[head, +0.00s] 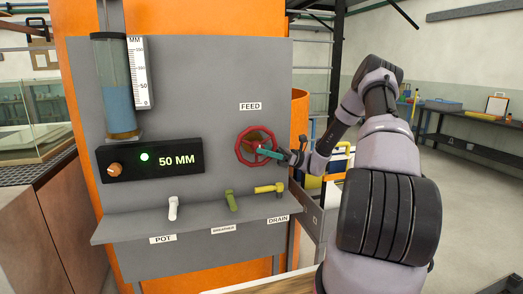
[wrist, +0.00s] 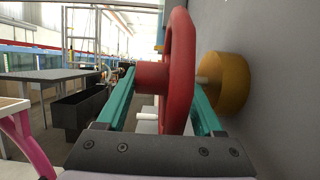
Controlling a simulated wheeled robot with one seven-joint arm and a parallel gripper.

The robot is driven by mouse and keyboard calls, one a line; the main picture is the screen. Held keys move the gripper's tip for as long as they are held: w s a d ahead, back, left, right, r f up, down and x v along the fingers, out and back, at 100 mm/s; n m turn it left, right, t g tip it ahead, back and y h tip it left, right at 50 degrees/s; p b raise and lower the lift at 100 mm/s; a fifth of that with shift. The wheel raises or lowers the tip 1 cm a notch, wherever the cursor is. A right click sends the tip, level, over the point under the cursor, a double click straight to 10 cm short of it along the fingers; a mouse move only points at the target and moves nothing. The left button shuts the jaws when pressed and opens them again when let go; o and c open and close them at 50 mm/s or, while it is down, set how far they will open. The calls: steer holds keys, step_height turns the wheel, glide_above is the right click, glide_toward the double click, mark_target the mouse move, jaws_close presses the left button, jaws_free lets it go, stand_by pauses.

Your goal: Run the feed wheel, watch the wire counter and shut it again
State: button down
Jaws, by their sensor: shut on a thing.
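The red feed wheel (head: 256,146) is on the grey panel under the FEED label (head: 250,106). My gripper (head: 267,152) is shut on the wheel's right side; in the wrist view its teal fingers (wrist: 160,100) stand either side of the red wheel (wrist: 180,70). The wire counter (head: 150,159) reads 50 MM, with a green light and an orange knob. The clear tube (head: 116,85) beside the MM scale (head: 139,72) holds blue liquid in its lower part, its surface near the 50 mark.
Below the wheel are the white POT tap (head: 173,208), the green BREATHER tap (head: 231,200) and the yellow DRAIN tap (head: 269,188), above a grey ledge (head: 190,229). A workbench (head: 470,127) stands at the far right; floor before it is clear.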

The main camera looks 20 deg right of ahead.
jaws_free()
step_height(320, 180, up, 10)
stand_by(0.7)
